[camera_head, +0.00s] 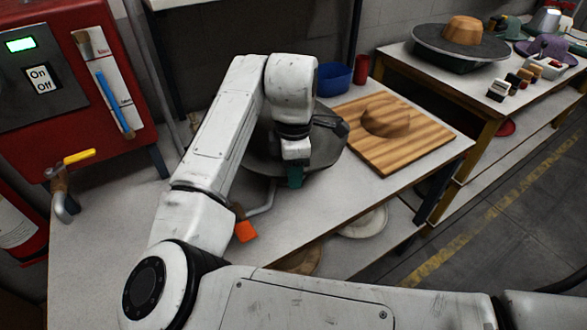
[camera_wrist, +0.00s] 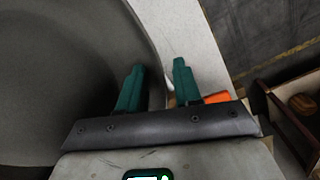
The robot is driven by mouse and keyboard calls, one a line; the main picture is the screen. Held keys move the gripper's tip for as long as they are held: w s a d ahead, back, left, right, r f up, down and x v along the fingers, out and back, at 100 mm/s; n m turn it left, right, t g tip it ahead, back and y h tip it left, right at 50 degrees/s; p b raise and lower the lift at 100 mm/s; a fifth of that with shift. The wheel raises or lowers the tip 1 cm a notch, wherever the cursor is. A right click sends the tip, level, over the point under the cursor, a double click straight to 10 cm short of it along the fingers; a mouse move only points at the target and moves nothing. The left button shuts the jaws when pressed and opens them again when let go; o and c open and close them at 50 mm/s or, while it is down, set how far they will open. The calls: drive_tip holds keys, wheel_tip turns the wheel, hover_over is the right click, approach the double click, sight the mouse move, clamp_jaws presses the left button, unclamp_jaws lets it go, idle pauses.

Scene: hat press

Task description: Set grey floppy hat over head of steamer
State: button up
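The grey floppy hat (camera_head: 328,158) shows as a wide, round dark-grey brim on the near table, largely covered by my arm. In the wrist view its broad grey surface (camera_wrist: 50,100) fills the left side, with a curved edge near the fingers. My gripper (camera_head: 295,178) is at the near edge of the brim. Its two teal fingers (camera_wrist: 158,68) stand apart with a clear gap, one over the grey surface and one beyond its edge. The steamer's head is hidden.
A wooden board with a wooden hat form (camera_head: 388,118) lies right of the hat. A blue bowl (camera_head: 333,78) and red cup (camera_head: 361,69) stand behind. A red machine (camera_head: 60,120) is at left. Another table (camera_head: 400,62) holds hats.

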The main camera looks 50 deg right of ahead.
drive_tip(key=shift+o, duration=0.5)
wheel_tip(320, 180, up, 11)
drive_tip(key=shift+p, duration=0.45)
drive_tip(key=shift+f, duration=0.15)
idle(0.4)
